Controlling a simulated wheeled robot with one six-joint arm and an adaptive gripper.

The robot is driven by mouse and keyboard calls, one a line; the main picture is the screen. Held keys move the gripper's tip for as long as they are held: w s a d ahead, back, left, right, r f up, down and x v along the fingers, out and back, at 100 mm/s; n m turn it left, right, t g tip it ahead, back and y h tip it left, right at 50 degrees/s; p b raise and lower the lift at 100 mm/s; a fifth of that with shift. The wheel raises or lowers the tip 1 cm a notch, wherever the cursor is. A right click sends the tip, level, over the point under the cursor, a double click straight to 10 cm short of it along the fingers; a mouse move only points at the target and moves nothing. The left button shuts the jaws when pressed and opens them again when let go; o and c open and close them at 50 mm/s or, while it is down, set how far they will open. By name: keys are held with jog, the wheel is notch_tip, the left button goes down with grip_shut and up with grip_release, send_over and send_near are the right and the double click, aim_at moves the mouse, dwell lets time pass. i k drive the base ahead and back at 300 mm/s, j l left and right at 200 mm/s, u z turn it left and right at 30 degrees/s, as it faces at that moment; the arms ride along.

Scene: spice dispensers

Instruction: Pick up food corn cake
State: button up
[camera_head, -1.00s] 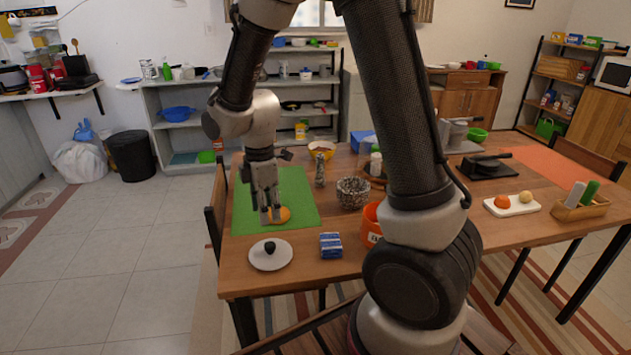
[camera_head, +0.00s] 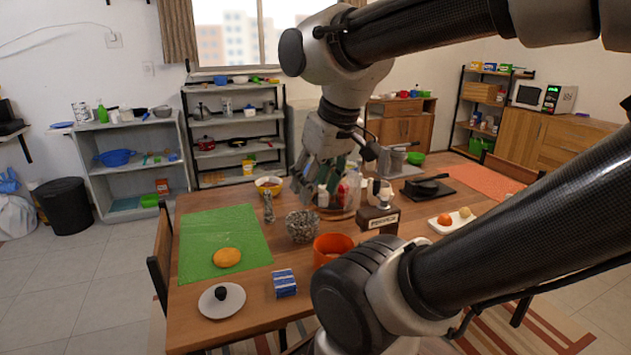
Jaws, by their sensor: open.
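The corn cake looks like a round orange-yellow patty (camera_head: 227,257). It lies flat on the green mat (camera_head: 212,226) at the left end of the wooden table. My gripper (camera_head: 312,197) is open and hangs over the middle of the table, to the right of the patty and well apart from it. It is in front of a group of small bottles. Nothing is seen held between its fingers, though the fingertips are small and dark here.
A white plate with a dark knob (camera_head: 222,300) and a blue box (camera_head: 284,282) stand near the front edge. A speckled bowl (camera_head: 302,226), an orange pot (camera_head: 333,247) and a pepper mill (camera_head: 268,206) stand right of the mat. A chair (camera_head: 160,250) is at the left.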

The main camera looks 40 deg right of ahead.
aim_at(226, 258)
jog(key=i+j+z, duration=0.15)
jog(key=j, duration=0.2)
jog(key=i+j+z, duration=0.15)
jog(key=j, duration=0.2)
jog(key=i+j+z, duration=0.15)
jog(key=j, duration=0.2)
jog(key=j+z, duration=0.15)
jog(key=j, duration=0.2)
